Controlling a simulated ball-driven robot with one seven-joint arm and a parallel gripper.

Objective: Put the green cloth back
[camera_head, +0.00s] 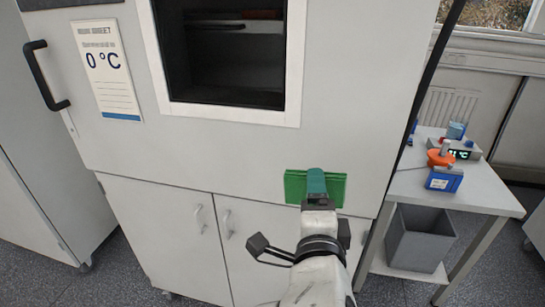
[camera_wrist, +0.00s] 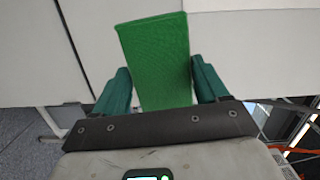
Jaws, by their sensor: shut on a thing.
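The green cloth (camera_head: 295,188) is a flat, folded-looking rectangle in front of the grey cabinet, near the seam above its lower doors. My gripper (camera_head: 317,182) is shut on it, and the cloth shows on both sides of the teal fingers. In the wrist view the cloth (camera_wrist: 155,50) stands out beyond the two teal fingers of my gripper (camera_wrist: 161,76), filling most of the space between them. I cannot tell whether the cloth touches the cabinet front.
The large cabinet (camera_head: 250,150) has a dark window (camera_head: 225,60), a black handle (camera_head: 45,75) and a "0 °C" sheet (camera_head: 105,70). A grey bin (camera_head: 420,240) stands underneath.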

